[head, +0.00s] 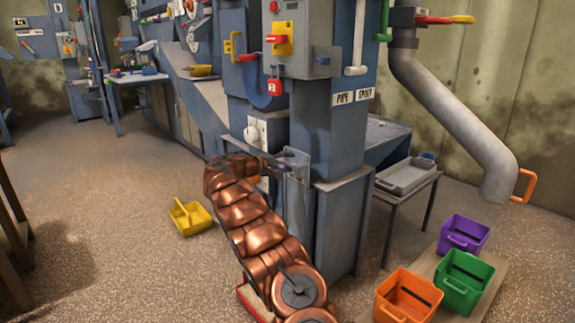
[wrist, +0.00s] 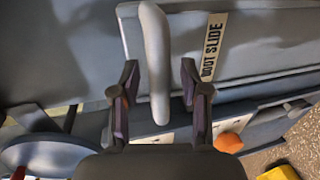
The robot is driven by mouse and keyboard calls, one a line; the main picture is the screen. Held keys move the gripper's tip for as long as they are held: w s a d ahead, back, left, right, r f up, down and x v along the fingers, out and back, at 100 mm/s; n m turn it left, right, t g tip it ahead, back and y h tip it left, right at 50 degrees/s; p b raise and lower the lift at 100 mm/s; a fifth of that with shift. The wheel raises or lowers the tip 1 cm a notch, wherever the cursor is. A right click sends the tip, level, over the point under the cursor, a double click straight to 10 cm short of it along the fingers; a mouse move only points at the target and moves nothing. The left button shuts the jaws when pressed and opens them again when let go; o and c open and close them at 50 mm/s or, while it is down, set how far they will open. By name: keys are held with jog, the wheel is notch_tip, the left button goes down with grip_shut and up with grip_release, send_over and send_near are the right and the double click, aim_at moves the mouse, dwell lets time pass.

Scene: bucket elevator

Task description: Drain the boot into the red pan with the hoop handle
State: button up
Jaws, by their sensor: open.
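In the wrist view my gripper (wrist: 158,78) is open. A pale grey bar handle (wrist: 154,45) runs between its two fingers, with a gap visible on each side. Beside the handle a grey panel carries a label reading "BOOT SLIDE" (wrist: 213,47). In the head view my copper-coloured arm reaches to the lower part of the blue-grey elevator casing (head: 340,230), and the gripper is mostly hidden there. A red pan (head: 243,296) shows only as an edge on the floor behind my arm. Its handle and contents are hidden.
A yellow pan with a handle (head: 190,216) sits on the floor left of the casing. Purple (head: 463,232), green (head: 464,281) and orange (head: 407,297) bins stand at right. A grey tray (head: 406,176) lies on a small table. The left floor is mostly clear.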

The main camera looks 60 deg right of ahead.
jog(key=shift+d, duration=0.2)
grip_shut()
dwell(0.3)
dwell(0.3)
